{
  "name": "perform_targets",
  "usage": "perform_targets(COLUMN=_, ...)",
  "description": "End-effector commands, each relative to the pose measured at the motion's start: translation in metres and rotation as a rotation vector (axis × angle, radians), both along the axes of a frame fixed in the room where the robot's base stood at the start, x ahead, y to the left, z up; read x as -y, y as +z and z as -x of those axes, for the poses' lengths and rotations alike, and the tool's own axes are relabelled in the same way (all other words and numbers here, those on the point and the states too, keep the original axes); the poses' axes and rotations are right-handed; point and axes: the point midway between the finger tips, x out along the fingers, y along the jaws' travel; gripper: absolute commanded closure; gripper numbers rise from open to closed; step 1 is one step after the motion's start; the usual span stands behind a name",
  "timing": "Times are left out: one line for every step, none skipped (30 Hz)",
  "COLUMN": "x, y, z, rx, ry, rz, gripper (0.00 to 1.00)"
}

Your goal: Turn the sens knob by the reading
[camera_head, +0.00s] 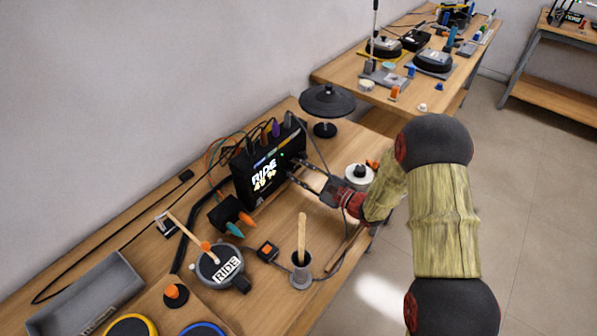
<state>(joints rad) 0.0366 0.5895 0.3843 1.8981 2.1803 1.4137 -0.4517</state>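A black box module (262,172) stands on the wooden bench. Its lit front display (264,176) reads "RIDE" with a percentage below it that looks like 49 %. The sens knob is not clearly visible; the front's right side is where my gripper reaches. My gripper (297,171) comes from the right with its two thin dark fingers spread apart and their tips at the right part of the box's front. Whether a knob lies between the tips, or whether they touch it, is too small to tell.
A black cymbal pad (327,101) stands behind the box. A round pad labelled "RIDE" (219,266), a cup with a wooden stick (301,270), and a small orange-topped switch (267,250) sit in front. A grey tray (83,300) lies at left. Cables run from the box's top.

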Motion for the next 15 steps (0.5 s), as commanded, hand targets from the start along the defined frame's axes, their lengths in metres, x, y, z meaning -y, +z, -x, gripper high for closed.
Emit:
perform_targets(x=0.0001, y=0.0001, z=0.0000, rx=0.000, ry=0.000, rz=0.000, gripper=0.72)
perform_targets(x=0.0001, y=0.0002, z=0.0001, rx=0.000, ry=0.000, rz=0.000, gripper=0.72)
perform_targets(x=0.0000, y=0.0002, z=0.0002, rx=0.000, ry=0.000, rz=0.000, gripper=0.72)
perform_targets(x=0.0000, y=0.0002, z=0.0002, rx=0.000, ry=0.000, rz=0.000, gripper=0.74)
perform_targets(x=0.0001, y=0.0002, z=0.0002, rx=0.000, ry=0.000, rz=0.000, gripper=0.76)
perform_targets(x=0.0000, y=0.0001, z=0.0003, rx=0.000, ry=0.000, rz=0.000, gripper=0.78)
perform_targets(x=0.0000, y=0.0002, z=0.0003, rx=0.000, ry=0.000, rz=0.000, gripper=0.80)
perform_targets(x=0.0000, y=0.0002, z=0.0003, rx=0.000, ry=0.000, rz=0.000, gripper=0.81)
perform_targets(x=0.0000, y=0.0002, z=0.0003, rx=0.000, ry=0.000, rz=0.000, gripper=0.84)
perform_targets(x=0.0000, y=0.0002, z=0.0003, rx=0.000, ry=0.001, rz=0.000, gripper=0.85)
perform_targets(x=0.0001, y=0.0002, z=0.0004, rx=0.000, ry=0.001, rz=0.000, gripper=0.87)
perform_targets(x=0.0000, y=0.0001, z=0.0005, rx=0.000, ry=0.001, rz=0.000, gripper=0.89)
perform_targets(x=0.0000, y=0.0001, z=0.0005, rx=0.000, ry=0.001, rz=0.000, gripper=0.91)
perform_targets(x=0.0000, y=0.0001, z=0.0005, rx=0.000, ry=0.001, rz=0.000, gripper=0.93)
perform_targets(x=0.0000, y=0.0000, z=0.0005, rx=0.000, ry=0.001, rz=0.000, gripper=0.95)
